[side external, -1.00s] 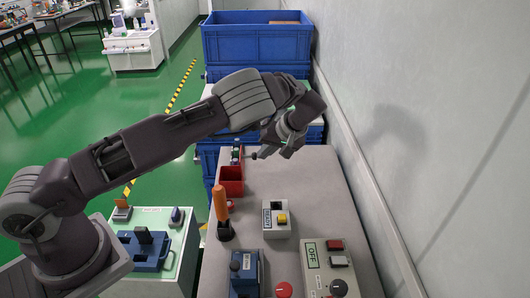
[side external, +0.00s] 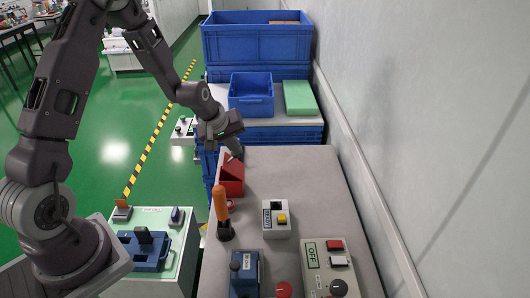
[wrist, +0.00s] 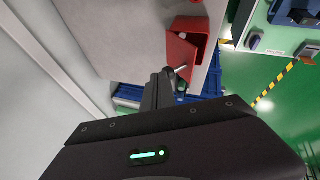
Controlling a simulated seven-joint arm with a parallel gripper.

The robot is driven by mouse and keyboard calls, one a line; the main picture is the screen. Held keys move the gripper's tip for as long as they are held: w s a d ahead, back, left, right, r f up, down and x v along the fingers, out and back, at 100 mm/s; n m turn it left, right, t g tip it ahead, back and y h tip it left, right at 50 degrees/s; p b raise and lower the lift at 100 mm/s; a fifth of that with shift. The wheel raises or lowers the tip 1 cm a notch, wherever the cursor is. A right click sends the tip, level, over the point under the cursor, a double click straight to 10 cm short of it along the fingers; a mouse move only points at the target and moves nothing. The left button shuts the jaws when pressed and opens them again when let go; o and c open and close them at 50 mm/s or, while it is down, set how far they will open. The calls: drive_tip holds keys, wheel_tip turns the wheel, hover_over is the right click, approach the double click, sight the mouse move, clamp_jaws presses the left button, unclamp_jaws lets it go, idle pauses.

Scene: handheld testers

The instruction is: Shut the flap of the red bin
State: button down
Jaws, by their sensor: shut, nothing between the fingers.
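The red bin (side external: 232,187) stands at the far left edge of the grey table. Its red flap (side external: 229,166) is partly lowered, slanting over the bin. In the wrist view the flap (wrist: 181,52) leaves a gap into the bin (wrist: 205,45), and a small pale rod shows at the flap's edge. My gripper (side external: 237,154) is shut and empty, at the far side of the flap, reaching down from behind. In the wrist view the fingertips (wrist: 167,76) are close beside the flap's edge; I cannot tell whether they touch it.
An orange-handled lever (side external: 220,204) stands just nearer than the bin. A grey box with a yellow button (side external: 281,218) is to the right. Blue crates (side external: 257,45) stand beyond the table and a wall runs along the right. The table right of the bin is clear.

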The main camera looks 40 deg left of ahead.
drive_tip(key=shift+s+a+f+t+h, duration=0.35)
drive_tip(key=shift+s+a+t+h, duration=0.3)
drive_tip(key=shift+s+a, duration=0.2)
drive_tip(key=shift+s+a+f, duration=1.55)
drive_tip(key=shift+f, duration=0.1)
drive_tip(key=shift+s+f, duration=0.1)
